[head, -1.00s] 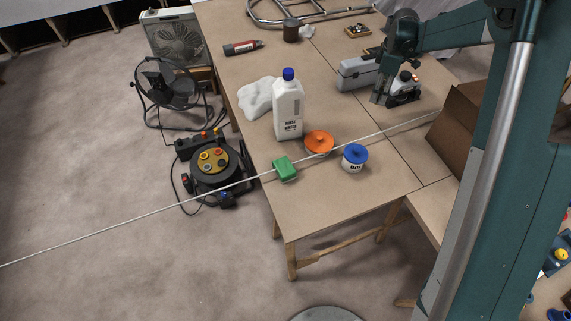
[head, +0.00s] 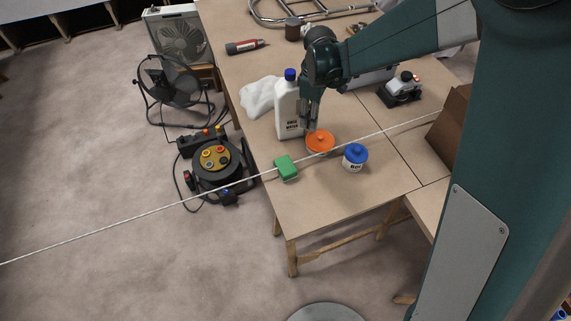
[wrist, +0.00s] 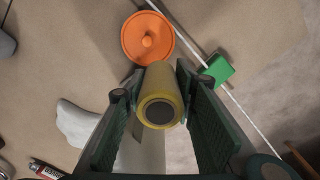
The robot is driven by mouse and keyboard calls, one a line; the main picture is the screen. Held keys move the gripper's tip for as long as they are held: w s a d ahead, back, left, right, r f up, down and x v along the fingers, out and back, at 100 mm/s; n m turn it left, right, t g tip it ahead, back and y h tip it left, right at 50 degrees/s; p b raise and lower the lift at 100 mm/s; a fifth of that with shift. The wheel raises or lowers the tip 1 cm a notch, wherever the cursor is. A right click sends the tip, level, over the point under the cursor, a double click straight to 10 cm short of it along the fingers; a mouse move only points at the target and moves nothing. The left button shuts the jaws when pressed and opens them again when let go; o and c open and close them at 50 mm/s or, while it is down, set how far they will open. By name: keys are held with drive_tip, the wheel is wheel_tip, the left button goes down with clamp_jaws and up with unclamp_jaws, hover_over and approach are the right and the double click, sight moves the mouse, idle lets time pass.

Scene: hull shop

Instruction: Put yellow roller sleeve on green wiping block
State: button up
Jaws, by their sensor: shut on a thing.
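The yellow roller sleeve (wrist: 160,84) is between my gripper's fingers in the wrist view, with its round end facing the camera. My gripper (head: 309,124) is shut on it, above the table beside the white bottle and the orange-lidded tub. I cannot make out the sleeve in the head view. The green wiping block (head: 286,168) lies near the table's left edge, in front of the orange lid and apart from my gripper.
The white bottle (head: 288,106) and orange-lidded tub (head: 320,142) stand close to my gripper. A blue-lidded tub (head: 355,159) is to their right. A thin white line (head: 230,187) crosses the scene past the block. The table's front corner is clear.

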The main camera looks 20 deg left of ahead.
hover_over(285, 165)
drive_tip(key=shift+d+r+p, duration=0.1)
drive_tip(key=shift+r+p, duration=0.3)
drive_tip(key=shift+f, duration=3.15)
drive_tip(key=shift+f+b, duration=0.1)
drive_tip(key=shift+b, duration=0.2)
drive_tip(key=shift+f, duration=1.8)
drive_tip(key=shift+f+b, duration=0.1)
drive_tip(key=shift+b, duration=0.2)
drive_tip(key=o, duration=0.9)
drive_tip(key=shift+c, duration=0.2)
